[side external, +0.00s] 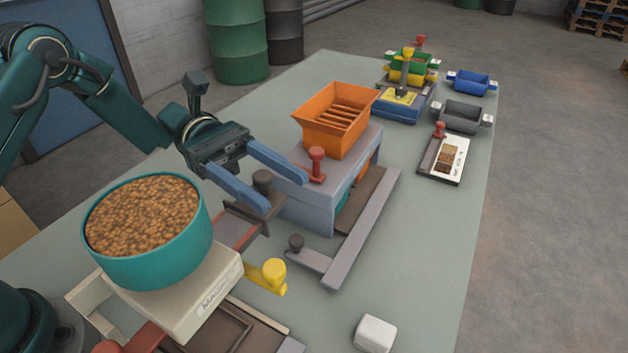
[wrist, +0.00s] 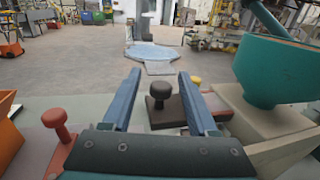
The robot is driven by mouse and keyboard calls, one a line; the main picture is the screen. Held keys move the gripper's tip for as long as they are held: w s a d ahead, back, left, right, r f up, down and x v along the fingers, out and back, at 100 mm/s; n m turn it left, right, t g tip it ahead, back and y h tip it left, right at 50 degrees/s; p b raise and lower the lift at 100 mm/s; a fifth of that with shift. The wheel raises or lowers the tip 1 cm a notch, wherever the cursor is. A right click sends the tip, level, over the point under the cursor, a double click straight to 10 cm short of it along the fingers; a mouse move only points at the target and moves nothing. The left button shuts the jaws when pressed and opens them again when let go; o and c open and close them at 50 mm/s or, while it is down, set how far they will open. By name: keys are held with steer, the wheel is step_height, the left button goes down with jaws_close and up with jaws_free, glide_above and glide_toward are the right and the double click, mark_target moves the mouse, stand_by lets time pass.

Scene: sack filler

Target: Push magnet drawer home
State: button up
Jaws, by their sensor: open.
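What looks like the magnet drawer is a dark brown piece with an upright round knob (side external: 262,181), beside the left side of the grey-blue housing (side external: 305,205). A reddish tray part (side external: 236,230) shows next to it; how they join is partly hidden. My gripper (side external: 286,191) is open, its two blue fingers reaching over the drawer end, near the knob. In the wrist view the knob (wrist: 160,95) shows between the fingers of my gripper (wrist: 158,75), with no visible contact.
An orange hopper (side external: 335,120) and red knob (side external: 317,163) top the housing. A grey sliding bar (side external: 365,225) lies before it. A teal bowl of pellets (side external: 145,230) stands on a beige scale (side external: 205,290). A yellow knob (side external: 273,272) is nearby.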

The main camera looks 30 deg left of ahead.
mark_target(257, 172)
steer(key=shift+v, duration=1.6)
steer(key=shift+r, duration=0.15)
steer(key=c, duration=0.8)
steer(key=shift+m, duration=0.3)
steer(key=r, duration=0.5)
steer(key=shift+w+a, duration=0.2)
steer(key=shift+a, duration=0.05)
jaws_close()
steer(key=w+a+m+t, duration=0.4)
steer(key=w+a+m, duration=0.2)
steer(key=a+m, duration=0.7)
step_height(257, 172, down, 5)
steer(key=d+m, duration=0.2)
steer(key=s+d, duration=0.4)
steer(key=d, duration=0.6)
steer(key=shift+s+d+f, duration=0.2)
steer(key=shift+d, duration=0.1)
